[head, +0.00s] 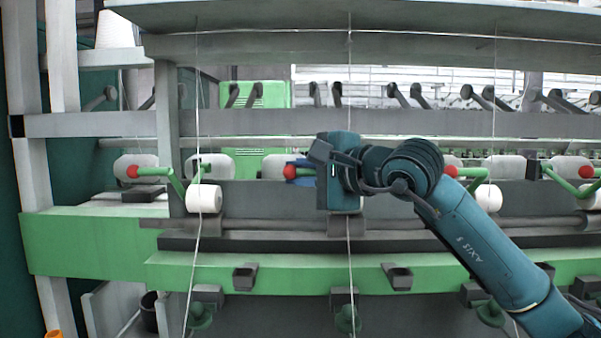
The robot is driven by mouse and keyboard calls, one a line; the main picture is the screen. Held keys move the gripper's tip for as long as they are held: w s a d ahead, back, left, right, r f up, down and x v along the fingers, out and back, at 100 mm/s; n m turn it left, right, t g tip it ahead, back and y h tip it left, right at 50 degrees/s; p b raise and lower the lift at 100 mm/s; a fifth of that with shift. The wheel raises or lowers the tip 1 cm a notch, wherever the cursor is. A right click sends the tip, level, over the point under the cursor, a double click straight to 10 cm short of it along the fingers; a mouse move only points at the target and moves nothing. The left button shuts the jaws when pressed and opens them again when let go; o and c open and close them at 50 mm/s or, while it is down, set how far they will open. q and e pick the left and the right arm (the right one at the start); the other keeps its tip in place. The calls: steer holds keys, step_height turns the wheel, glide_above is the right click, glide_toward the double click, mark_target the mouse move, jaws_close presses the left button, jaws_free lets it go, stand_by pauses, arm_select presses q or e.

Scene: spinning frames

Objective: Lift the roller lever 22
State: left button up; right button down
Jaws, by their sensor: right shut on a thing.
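My right gripper (298,171) reaches in from the lower right. It is shut on a roller lever with a red ball knob (290,171) in front of the machine; its fingers show beside and behind the knob. The rest of that lever and its roller are mostly hidden behind my gripper and wrist. No number shows on any lever, so I cannot read which is 22. My left gripper is not in view.
A similar green lever with a red knob (133,171) and a white roller (204,199) stands to the left. Another red knob (450,171) and white roller (488,198) are at the right, close behind my arm. Thin white threads hang vertically. A green rail (330,272) runs below.

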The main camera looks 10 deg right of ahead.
stand_by(0.4)
arm_select(q)
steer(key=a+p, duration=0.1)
steer(key=p, duration=0.2)
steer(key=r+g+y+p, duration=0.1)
steer(key=p, duration=0.2)
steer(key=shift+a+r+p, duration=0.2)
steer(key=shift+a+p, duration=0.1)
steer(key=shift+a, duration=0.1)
arm_select(e)
steer(key=w+d+r, duration=0.1)
steer(key=w+r, duration=0.6)
steer(key=r, duration=0.4)
steer(key=shift+d+r, duration=0.2)
steer(key=shift+r, duration=0.1)
steer(key=c, duration=1.4)
jaws_free()
steer(key=shift+c, duration=0.2)
